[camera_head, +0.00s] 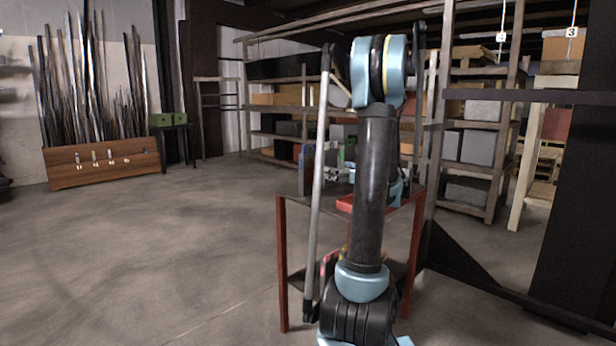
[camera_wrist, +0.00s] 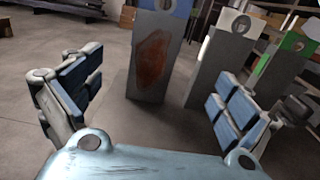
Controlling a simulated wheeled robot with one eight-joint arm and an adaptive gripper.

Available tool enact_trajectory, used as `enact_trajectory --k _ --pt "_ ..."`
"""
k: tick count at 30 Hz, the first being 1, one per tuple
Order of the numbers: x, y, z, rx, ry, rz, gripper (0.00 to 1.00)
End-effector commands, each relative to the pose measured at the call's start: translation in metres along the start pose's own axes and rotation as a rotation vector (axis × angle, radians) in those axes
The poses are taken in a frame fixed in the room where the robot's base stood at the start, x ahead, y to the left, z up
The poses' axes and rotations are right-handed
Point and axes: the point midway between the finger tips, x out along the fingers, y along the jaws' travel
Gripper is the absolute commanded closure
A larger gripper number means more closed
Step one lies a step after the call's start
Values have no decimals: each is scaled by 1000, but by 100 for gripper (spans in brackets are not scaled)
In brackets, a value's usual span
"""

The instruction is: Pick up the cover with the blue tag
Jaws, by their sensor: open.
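In the wrist view, a grey upright cover (camera_wrist: 148,85) with a rust-brown patch stands ahead, near the middle. Its blue tag (camera_wrist: 180,8) with a white disc shows at the top edge, partly cut off. Two more grey covers stand to its right, one with a pale tag (camera_wrist: 240,24) and one with a green tag (camera_wrist: 294,42). My gripper (camera_wrist: 155,72) is open, its blue-padded fingers wide apart. The blue-tagged cover appears between them in the picture, with no visible contact. In the head view, my arm hides most of this area.
Shelves with boxes (camera_head: 472,147) line the back. A wooden bin (camera_head: 100,165) of metal rods stands at left. Dark posts and beams stand at right. The left floor is clear.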

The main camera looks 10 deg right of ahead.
Motion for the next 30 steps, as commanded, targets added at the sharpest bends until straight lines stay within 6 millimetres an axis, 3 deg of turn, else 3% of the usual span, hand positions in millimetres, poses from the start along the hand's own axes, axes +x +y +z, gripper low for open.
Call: enact_trajectory --k 15,30 --pt "89 2 -1 -3 2 4 3" --pt "125 5 -4 -3 2 3 3"
